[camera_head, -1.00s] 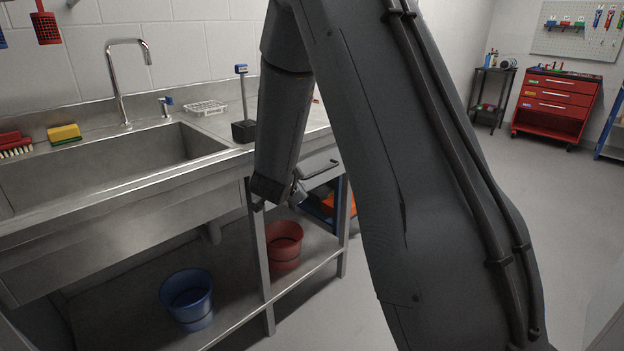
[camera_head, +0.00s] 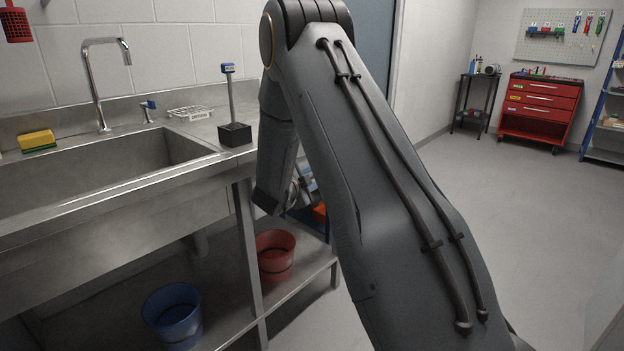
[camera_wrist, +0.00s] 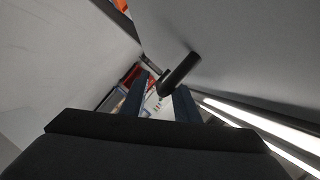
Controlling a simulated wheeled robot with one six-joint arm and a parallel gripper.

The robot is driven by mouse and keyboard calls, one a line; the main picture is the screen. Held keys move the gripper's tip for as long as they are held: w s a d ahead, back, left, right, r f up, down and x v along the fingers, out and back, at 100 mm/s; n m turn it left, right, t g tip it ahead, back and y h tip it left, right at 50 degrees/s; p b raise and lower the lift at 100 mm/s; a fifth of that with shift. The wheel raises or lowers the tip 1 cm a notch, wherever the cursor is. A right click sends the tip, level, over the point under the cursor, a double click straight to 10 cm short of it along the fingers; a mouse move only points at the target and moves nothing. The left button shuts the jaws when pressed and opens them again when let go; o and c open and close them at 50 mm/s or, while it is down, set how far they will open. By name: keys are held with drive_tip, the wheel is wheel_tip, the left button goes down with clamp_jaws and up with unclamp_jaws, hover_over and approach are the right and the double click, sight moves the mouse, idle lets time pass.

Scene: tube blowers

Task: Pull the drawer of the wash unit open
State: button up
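The wash unit (camera_head: 95,206) is a steel sink bench on the left in the head view. Its drawer front is hidden behind my arm there. In the wrist view a dark bar handle (camera_wrist: 181,73) stands out from a plain grey face (camera_wrist: 235,45), which looks like the drawer front. My gripper (camera_wrist: 160,95) shows two dark fingers spread apart, with nothing held. The lower end of the handle appears in the picture between the fingertips; I cannot tell how far ahead it is. In the head view the gripper itself is hidden behind my arm, at the unit's right end.
A blue bucket (camera_head: 173,314) and a red bucket (camera_head: 274,254) stand on the lower shelf. A black holder (camera_head: 235,134) with an upright brush handle stands on the counter. A red tool cabinet (camera_head: 540,108) is far back right. The floor on the right is clear.

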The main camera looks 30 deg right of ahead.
drive_tip(key=shift+w+d, duration=0.1)
drive_tip(key=shift+d, duration=0.05)
drive_tip(key=shift+c, duration=0.4)
clamp_jaws()
drive_tip(key=shift+f, duration=0.1)
